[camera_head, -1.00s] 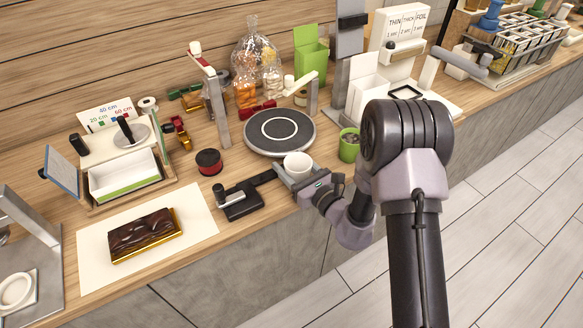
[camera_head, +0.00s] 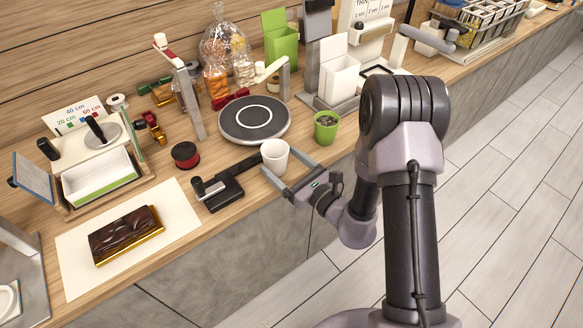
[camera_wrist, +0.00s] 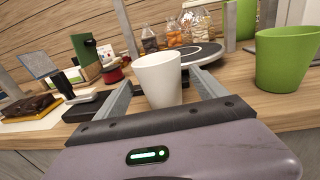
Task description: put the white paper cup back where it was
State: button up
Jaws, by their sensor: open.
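The white paper cup (camera_head: 275,157) stands upright near the front edge of the wooden counter, just in front of the round dark turntable. In the wrist view the cup (camera_wrist: 159,80) is upright between the far ends of the fingers. My gripper (camera_head: 285,172) is open at the counter's front edge, its fingers pointing at the cup. In the wrist view the fingers of my gripper (camera_wrist: 160,92) lie to either side of the cup, with gaps. The cup's base is partly hidden in the head view.
A green cup (camera_head: 326,127) stands close to the right of the white cup. A black tape-dispenser-like device (camera_head: 220,190) is close on its left. The turntable (camera_head: 254,119) is behind. A red-and-black tin (camera_head: 186,155) and a chocolate cake (camera_head: 125,235) on a white sheet lie further left.

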aim_at(284, 164)
jog(key=v, duration=0.5)
jog(key=shift+d, duration=0.1)
jog(key=s+a+r+n+g+y, duration=0.5)
jog(key=s+a+r+n+g, duration=0.25)
jog(key=r, duration=0.35)
jog(key=s+a+r+n+g+h, duration=0.25)
jog(key=s+n+g, duration=0.45)
jog(key=s+n, duration=0.4)
jog(key=s+d+r+n+t+h, duration=0.2)
jog(key=d+t+h, duration=0.1)
jog(key=d+h, duration=0.3)
jog(key=s+d+r+n+t+h, duration=0.2)
jog(key=d+h, duration=0.4)
jog(key=d, duration=0.4)
jog(key=shift+r+n+t, duration=0.25)
jog(key=shift+n+t, duration=0.4)
